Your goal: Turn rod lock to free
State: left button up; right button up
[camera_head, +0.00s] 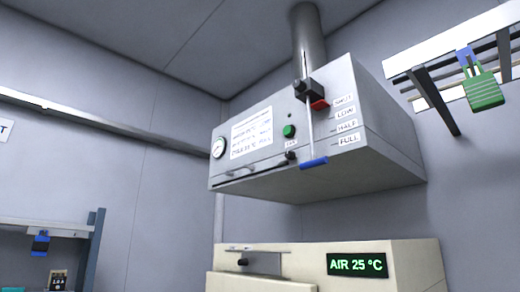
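A grey box-shaped unit (380,165) hangs on the back wall below a round duct. A thin vertical rod (310,125) runs down its front to a blue handle (314,162) at the lower edge, near the lowest label. A black block (312,88) sits around the rod's upper part, with a red tab (320,104) at its lower right. This looks like the rod lock; its setting cannot be read. Labels beside the rod appear to read SHUT, LOW, HALF and FULL from top to bottom. Neither of my grippers is in view.
A cream machine (415,262) with a display (358,265) reading AIR 25 °C stands below. A green padlock-like item (484,91) hangs on a wall rack at upper right. A shelf (45,228) stands at lower left. The space before the grey unit looks clear.

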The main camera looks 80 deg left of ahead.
aim_at(300, 86)
jog(key=u, duration=2.4)
